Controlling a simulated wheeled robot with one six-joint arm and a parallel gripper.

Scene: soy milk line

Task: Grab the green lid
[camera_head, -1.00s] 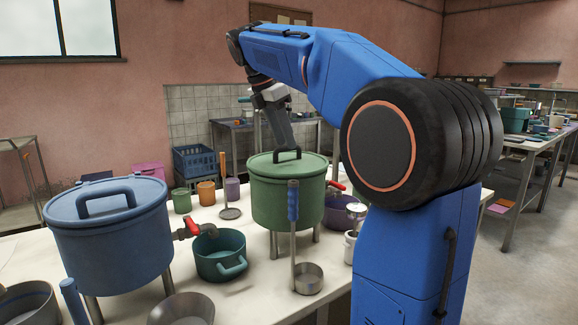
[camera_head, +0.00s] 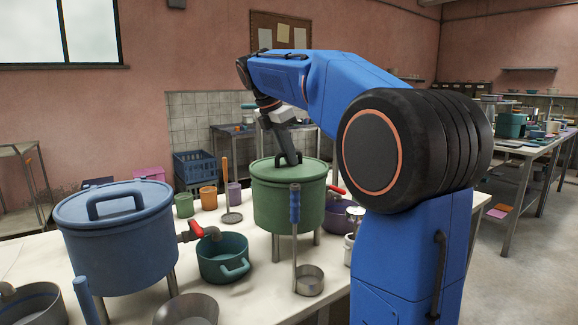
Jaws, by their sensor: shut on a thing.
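The green lid (camera_head: 264,172) sits on the green pot (camera_head: 282,205), which stands on legs on the table.
A blue lidded pot (camera_head: 118,245) stands at the left. A teal pot (camera_head: 222,258) with a red tap above it stands between. A blue-handled ladle (camera_head: 295,225) stands in front of the green pot. Small cups (camera_head: 208,197) stand behind.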

